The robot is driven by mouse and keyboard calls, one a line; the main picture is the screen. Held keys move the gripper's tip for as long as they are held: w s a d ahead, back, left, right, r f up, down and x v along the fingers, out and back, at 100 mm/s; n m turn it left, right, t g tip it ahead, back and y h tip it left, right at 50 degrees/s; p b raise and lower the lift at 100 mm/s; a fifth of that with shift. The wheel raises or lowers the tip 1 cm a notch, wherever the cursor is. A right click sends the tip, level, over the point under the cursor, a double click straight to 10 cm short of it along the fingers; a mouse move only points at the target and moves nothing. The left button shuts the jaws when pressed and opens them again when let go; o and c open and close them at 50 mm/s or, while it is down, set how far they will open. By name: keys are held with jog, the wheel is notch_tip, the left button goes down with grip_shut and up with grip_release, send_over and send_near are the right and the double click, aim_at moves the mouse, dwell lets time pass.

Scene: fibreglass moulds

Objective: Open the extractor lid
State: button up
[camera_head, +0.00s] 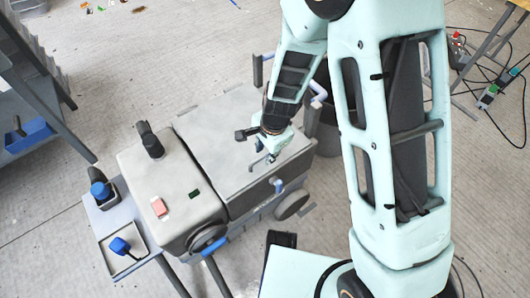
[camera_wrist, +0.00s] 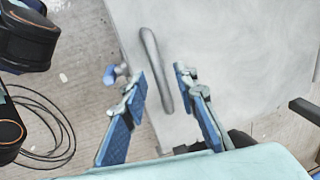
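The extractor is a grey wheeled machine in the head view, with a wide flat lid (camera_head: 222,125) on its right part. The lid lies flat and looks closed. In the wrist view the pale grey lid (camera_wrist: 250,50) fills the right side, and a dark grey bar handle (camera_wrist: 152,62) stands on it near its left edge. My gripper (camera_wrist: 160,73) is open, with its blue-padded fingers on either side of the handle in the picture. I cannot tell if either finger touches it. In the head view my gripper (camera_head: 269,158) is low over the lid's right part.
A grey housing (camera_head: 178,195) with a pink block and a dark green patch adjoins the lid on the left. A side shelf (camera_head: 110,215) holds blue-handled tools. A dark bin (camera_head: 328,130) stands right of the machine. Cables (camera_wrist: 45,125) lie on the floor.

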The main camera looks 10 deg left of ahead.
jog(key=shift+c, duration=0.4)
grip_shut()
jog(key=shift+r, duration=0.1)
